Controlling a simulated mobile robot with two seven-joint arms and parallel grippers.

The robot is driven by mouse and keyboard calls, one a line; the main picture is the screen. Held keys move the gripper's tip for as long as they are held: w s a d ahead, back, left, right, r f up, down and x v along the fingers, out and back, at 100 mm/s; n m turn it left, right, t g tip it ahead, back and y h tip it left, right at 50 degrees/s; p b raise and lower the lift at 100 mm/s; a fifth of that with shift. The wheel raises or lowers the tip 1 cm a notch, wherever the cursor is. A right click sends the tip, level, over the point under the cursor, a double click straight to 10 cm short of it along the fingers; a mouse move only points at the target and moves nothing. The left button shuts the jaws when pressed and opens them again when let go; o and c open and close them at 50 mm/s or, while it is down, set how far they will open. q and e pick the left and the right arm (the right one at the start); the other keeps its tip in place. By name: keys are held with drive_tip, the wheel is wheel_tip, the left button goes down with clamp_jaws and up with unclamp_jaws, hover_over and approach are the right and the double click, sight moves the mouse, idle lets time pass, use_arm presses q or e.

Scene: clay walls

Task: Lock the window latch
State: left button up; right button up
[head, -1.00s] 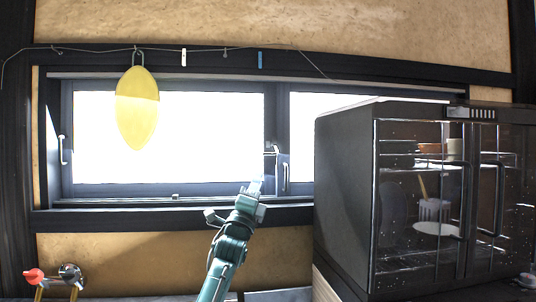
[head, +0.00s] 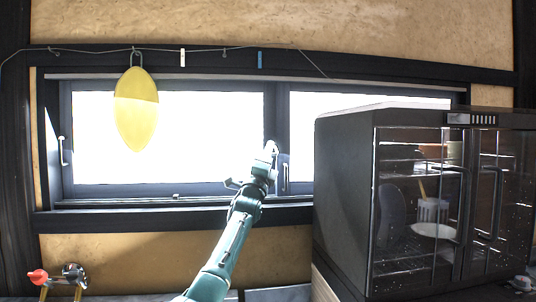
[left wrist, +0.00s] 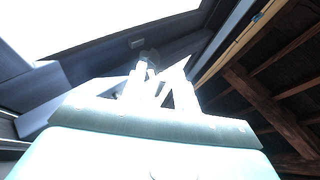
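The window (head: 170,188) is a wide dark frame with bright panes and a centre post. A slim metal handle (head: 285,178) stands on the post and another handle (head: 63,151) is at the far left of the frame. My left gripper (head: 270,150) is up at the centre post and covers the small latch there in the head view. In the left wrist view, the pale gripper fingers (left wrist: 150,88) reach toward a small latch part (left wrist: 149,58) on the dark frame. Glare hides whether they touch or grip it. My right gripper is out of view.
A dark cabinet (head: 345,190) with glass doors and dishes stands close to the right of my left arm. A yellow oval item (head: 137,108) hangs from a line at the upper left. Taps (head: 72,273) are at the lower left.

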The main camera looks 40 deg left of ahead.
use_arm(q)
drive_tip(key=shift+c, duration=0.3)
clamp_jaws()
